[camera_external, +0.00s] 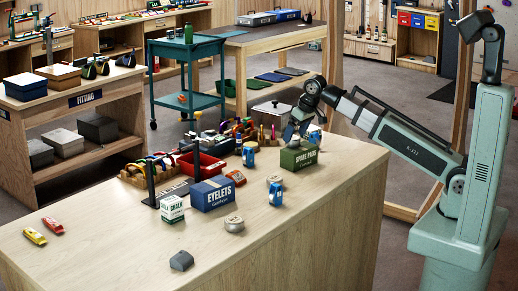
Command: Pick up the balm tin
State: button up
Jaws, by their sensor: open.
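A smaller pale round item (274,181) stands farther back, close to a blue-and-white can. I cannot tell which of the two is the balm tin. My gripper (289,134) is at the back of the counter, pointing down by the green SPARE PARTS box, well behind and right of both. Its jaws are open and small in view, and I see nothing held in them.
The EYELETS box (212,195), chalk box (172,210), blue-and-white can (276,194), green box (298,159) and red bin (203,166) crowd the counter's middle and back. A grey lump (181,261) lies near the front. The counter's right side is clear.

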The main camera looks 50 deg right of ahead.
aim_at(294, 137)
jog(key=shift+x, duration=1.05)
jog(key=shift+c, duration=0.5)
jog(key=c, duration=1.2)
jog(key=shift+o, duration=0.2)
notch_tip(294, 137, up, 8)
jog(key=shift+w+r, duration=0.1)
jog(key=shift+r, duration=0.05)
jog(key=shift+s+d+f+n+y, duration=0.1)
jog(key=shift+s+f+n+y, duration=0.2)
jog(key=shift+s+f+n, duration=0.7)
jog(key=shift+s+f+n+y, duration=0.1)
jog(key=shift+f+n+y, duration=0.35)
jog(key=shift+f, duration=1.2)
jog(key=shift+s+d+f+n+y, duration=0.15)
jog(key=shift+s+f+n, duration=0.35)
jog(key=shift+f+n, duration=0.6)
